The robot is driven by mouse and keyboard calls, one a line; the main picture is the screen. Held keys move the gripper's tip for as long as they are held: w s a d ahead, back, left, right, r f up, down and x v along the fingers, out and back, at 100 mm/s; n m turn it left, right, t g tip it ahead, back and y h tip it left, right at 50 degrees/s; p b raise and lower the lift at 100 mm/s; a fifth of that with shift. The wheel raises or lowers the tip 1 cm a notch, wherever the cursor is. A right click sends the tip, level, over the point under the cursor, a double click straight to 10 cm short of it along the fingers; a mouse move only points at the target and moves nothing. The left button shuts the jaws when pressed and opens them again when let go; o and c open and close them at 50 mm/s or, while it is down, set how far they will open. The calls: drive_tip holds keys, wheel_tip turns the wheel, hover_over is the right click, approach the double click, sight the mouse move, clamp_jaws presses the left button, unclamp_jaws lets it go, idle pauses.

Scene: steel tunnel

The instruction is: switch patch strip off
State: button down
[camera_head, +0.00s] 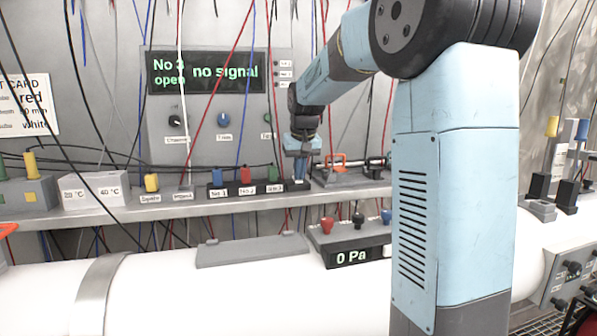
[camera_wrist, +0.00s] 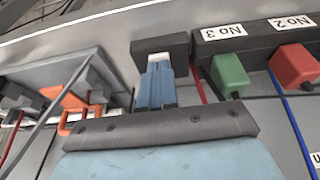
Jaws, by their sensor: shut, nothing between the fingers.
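The patch strip is a dark bar (camera_head: 218,192) on the shelf, with labels for No 1 to No 3 and a blue, a red and a green plug. In the wrist view the strip (camera_wrist: 250,42) appears upside down, with the green plug (camera_wrist: 228,75) and red plug (camera_wrist: 294,66). A dark block (camera_wrist: 150,45) adjoins its No 3 end. My gripper (camera_head: 299,178) is shut and points down at this block; in the wrist view its blue fingers (camera_wrist: 157,68) reach the block's edge. A pale patch shows at the fingertips; whether it is a switch, and whether they touch, I cannot tell.
A display (camera_head: 207,72) reads "No 3 open" and "no signal". Right of my gripper is a grey device with an orange clamp (camera_head: 334,160). A "0 Pa" box (camera_head: 352,254) stands below the shelf. Loose cables hang all around.

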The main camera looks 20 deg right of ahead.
drive_tip(key=shift+w+r, duration=0.25)
drive_tip(key=shift+w, duration=0.4)
drive_tip(key=shift+r, duration=0.1)
drive_tip(key=shift+r, duration=0.3)
drive_tip(key=s+v, duration=0.1)
drive_tip(key=v, duration=1.2)
drive_tip(key=shift+f, duration=0.25)
drive_tip(key=shift+s, duration=0.2)
drive_tip(key=s+a+f, duration=0.1)
drive_tip(key=s+f, duration=0.5)
drive_tip(key=s, duration=0.4)
drive_tip(key=s+a+f+t, duration=0.1)
drive_tip(key=s+f, duration=0.4)
drive_tip(key=s, duration=0.5)
drive_tip(key=s+a+f+t, duration=0.1)
drive_tip(key=s+f, duration=0.5)
drive_tip(key=s, duration=0.4)
drive_tip(key=shift+a+f+n, duration=0.3)
drive_tip(key=shift+f, duration=0.05)
